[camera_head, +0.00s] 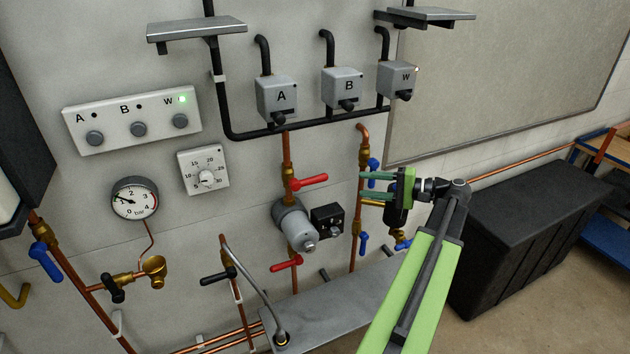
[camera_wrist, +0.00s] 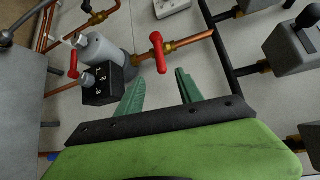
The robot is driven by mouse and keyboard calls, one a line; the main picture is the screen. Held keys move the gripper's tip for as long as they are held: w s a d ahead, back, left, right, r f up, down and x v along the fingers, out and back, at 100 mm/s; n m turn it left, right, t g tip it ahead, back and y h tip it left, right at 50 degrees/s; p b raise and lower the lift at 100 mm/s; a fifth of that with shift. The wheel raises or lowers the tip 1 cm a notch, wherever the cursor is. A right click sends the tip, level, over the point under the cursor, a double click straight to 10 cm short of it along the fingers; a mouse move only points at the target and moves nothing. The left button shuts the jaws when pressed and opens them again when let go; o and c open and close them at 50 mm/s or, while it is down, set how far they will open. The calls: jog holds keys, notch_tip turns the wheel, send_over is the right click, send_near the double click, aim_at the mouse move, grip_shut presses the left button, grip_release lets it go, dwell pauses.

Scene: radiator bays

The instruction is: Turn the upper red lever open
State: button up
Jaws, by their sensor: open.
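The upper red lever (camera_head: 308,183) sits on a vertical copper pipe above the grey pump (camera_head: 293,222). It points right, across the pipe. In the wrist view the upper red lever (camera_wrist: 159,54) lies just beyond the fingertips, roughly between them in the picture. My gripper (camera_head: 364,189) is open and empty, to the right of the lever and apart from it. Its two green fingers also show in the wrist view (camera_wrist: 160,77). The lower red lever (camera_head: 286,263) is below the pump, and it shows at the left of the wrist view (camera_wrist: 73,62).
A black box (camera_head: 328,219) is mounted beside the pump, below and left of the gripper. A second copper pipe with blue levers (camera_head: 373,165) stands close to my gripper. A grey ledge (camera_head: 340,300) is below. Grey boxes A, B and W (camera_head: 342,88) are above.

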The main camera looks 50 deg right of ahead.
aim_at(318, 181)
jog(key=b+x, duration=0.2)
jog(key=x, duration=1.5)
jog(key=shift+a, duration=0.1)
jog(key=shift+c, duration=0.4)
grip_shut()
